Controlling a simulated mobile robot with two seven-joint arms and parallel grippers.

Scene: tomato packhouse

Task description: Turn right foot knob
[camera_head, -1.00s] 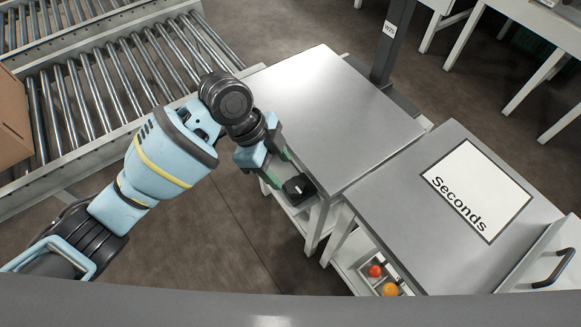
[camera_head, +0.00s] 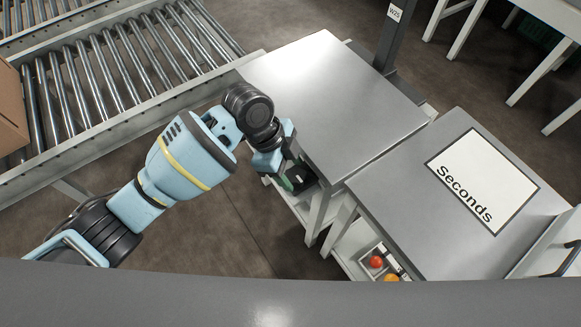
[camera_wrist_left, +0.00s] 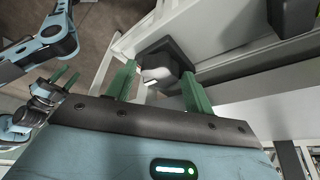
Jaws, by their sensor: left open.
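My left gripper (camera_head: 292,174) is open at the near left side of the plain grey table (camera_head: 335,95). Its two green fingers (camera_wrist_left: 158,90) stand on either side of a grey knob (camera_wrist_left: 158,72) on a dark square housing (camera_wrist_left: 178,52) in the left wrist view. I cannot tell whether the fingers touch the knob. In the head view the dark housing (camera_head: 303,178) shows below the tabletop, partly hidden by the gripper. My right gripper (camera_wrist_left: 65,80) shows small at the left of the wrist view, away from the knob; its jaw opening is unclear.
A roller conveyor (camera_head: 110,75) runs at the upper left, with a cardboard box (camera_head: 10,110) on it. A second table with a "Seconds" sign (camera_head: 482,180) stands at the right. A dark post (camera_head: 391,35) stands behind.

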